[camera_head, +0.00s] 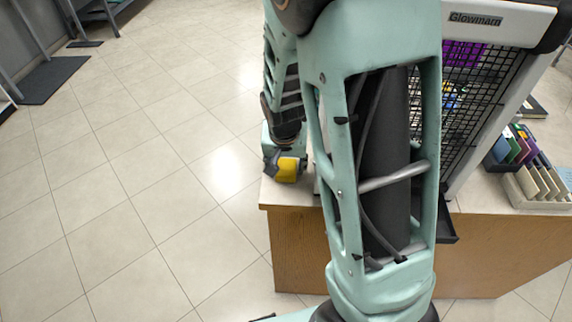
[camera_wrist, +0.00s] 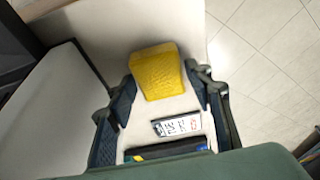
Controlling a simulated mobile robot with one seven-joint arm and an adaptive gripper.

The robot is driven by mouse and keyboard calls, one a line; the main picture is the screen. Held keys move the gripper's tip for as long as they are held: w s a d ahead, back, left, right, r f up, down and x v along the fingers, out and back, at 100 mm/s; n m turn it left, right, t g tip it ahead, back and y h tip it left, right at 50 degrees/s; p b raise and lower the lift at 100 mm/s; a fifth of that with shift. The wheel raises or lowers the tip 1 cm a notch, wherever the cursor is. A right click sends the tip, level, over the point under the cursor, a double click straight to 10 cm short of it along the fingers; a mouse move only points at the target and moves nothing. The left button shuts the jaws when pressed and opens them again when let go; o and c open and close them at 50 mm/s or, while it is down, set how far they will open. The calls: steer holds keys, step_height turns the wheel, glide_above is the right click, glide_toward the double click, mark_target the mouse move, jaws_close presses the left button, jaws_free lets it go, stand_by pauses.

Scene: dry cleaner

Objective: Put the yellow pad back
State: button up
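The yellow pad (camera_wrist: 157,72) is a small, thick block between the two fingertips of my gripper (camera_wrist: 159,77) in the wrist view. In the head view the yellow pad (camera_head: 288,169) shows at the end of my gripper (camera_head: 282,164), over the near-left corner of the pale counter (camera_head: 272,193). My arm hides much of the counter there. Whether the pad's underside touches the counter cannot be told.
In the wrist view a white printed card (camera_wrist: 177,125) and a dark item (camera_wrist: 165,149) lie between the fingers' bases. In the head view a black mesh rack (camera_head: 478,95) stands right of my arm, beside file holders (camera_head: 540,186). The tiled floor (camera_head: 130,170) at left is clear.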

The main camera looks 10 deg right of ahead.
steer(key=shift+o, duration=0.7)
steer(key=shift+r, duration=0.2)
steer(key=p+v, duration=0.2)
steer(key=v, duration=1)
steer(key=shift+p, duration=0.35)
